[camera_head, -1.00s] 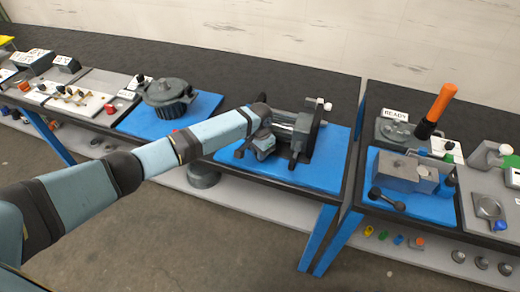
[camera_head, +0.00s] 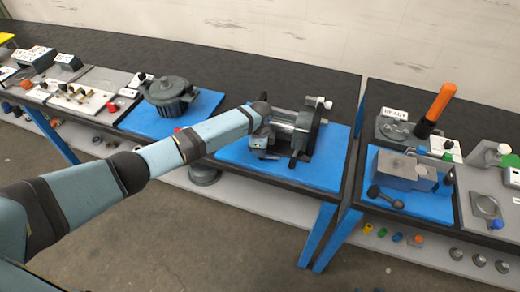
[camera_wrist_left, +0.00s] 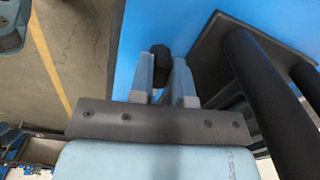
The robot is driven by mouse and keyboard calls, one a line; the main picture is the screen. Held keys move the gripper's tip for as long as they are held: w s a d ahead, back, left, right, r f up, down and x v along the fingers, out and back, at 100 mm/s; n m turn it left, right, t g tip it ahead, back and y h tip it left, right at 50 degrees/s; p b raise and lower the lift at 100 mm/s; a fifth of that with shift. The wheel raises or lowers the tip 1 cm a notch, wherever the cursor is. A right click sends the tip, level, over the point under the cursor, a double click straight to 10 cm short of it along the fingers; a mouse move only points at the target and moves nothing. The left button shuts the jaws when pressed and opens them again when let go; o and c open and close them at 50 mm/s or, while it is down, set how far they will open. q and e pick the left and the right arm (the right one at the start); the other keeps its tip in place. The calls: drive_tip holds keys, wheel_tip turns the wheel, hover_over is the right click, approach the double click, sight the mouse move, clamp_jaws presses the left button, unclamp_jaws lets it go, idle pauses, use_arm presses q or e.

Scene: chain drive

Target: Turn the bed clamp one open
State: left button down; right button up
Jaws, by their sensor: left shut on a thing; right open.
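A grey and black machine with metal rods (camera_head: 285,126) stands on a blue mat at the middle of the bench. My left gripper (camera_head: 264,143) is at its left side, small and partly hidden by my own wrist in the head view. In the left wrist view my left gripper (camera_wrist_left: 161,80) has its two fingers on either side of a black rounded knob (camera_wrist_left: 160,60), shut on it. The rest of the part that bears the knob is hidden. I cannot tell from its look alone whether it is bed clamp one. My right gripper is in neither view.
Thick black bars (camera_wrist_left: 265,95) run close to the right of the left fingers. A grey lidded housing (camera_head: 170,94) stands left of the machine. A second bench with a grey block (camera_head: 403,172) and an orange-handled tool (camera_head: 440,103) is at the right.

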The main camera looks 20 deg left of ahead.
use_arm(q)
drive_tip(key=shift+m, duration=1)
drive_tip(key=c, duration=1.1)
unclamp_jaws()
wheel_tip(320, 180, up, 14)
drive_tip(key=shift+f+b, duration=0.1)
drive_tip(key=shift+b, duration=0.75)
